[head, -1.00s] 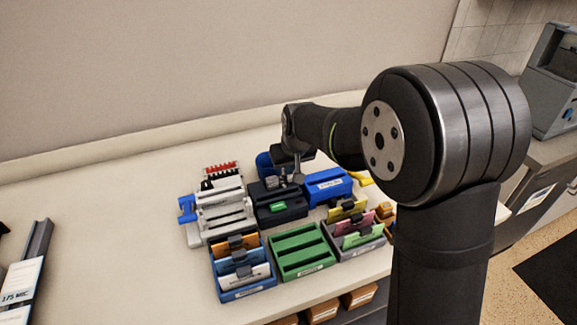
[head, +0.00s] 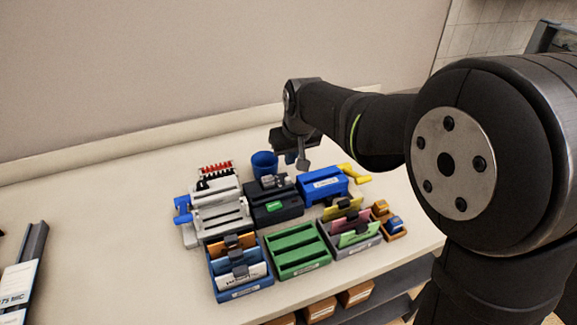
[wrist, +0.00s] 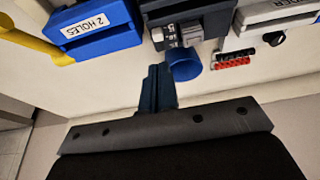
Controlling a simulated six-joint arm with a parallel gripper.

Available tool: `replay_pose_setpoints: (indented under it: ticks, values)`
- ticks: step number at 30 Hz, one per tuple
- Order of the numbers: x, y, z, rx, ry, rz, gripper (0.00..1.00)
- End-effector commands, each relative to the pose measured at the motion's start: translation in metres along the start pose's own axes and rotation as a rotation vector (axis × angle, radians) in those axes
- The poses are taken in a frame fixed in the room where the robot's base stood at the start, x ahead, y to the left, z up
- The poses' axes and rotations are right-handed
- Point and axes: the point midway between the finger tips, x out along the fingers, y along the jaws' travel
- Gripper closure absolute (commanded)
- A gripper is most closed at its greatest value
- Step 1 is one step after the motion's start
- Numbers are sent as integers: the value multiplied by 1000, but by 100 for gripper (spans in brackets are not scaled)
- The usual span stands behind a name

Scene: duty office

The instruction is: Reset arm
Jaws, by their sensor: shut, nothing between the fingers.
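My gripper (head: 302,163) is shut and empty. In the head view it hangs above the back of the table, over the area between the blue cup (head: 264,164) and the blue punch (head: 324,185). In the wrist view its closed fingers (wrist: 156,88) point toward the table, with nothing between them. The arm reaches in from the right, and its large joint covers the right side of the head view.
A black device (head: 276,208) with a green label, a white binding machine (head: 219,213), a green tray (head: 297,262), a blue card tray (head: 240,284) and a grey card tray (head: 351,250) stand close together. The table's left part (head: 110,240) is mostly clear.

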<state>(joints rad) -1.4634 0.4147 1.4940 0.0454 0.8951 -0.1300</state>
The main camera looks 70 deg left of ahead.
Motion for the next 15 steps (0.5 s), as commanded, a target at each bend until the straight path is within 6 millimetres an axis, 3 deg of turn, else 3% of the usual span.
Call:
replay_pose_setpoints:
  ticks: [6, 15]
  values:
    - [-23, 0, -2, 0, 5, 1, 100]
    - [-25, 0, -3, 0, 5, 0, 100]
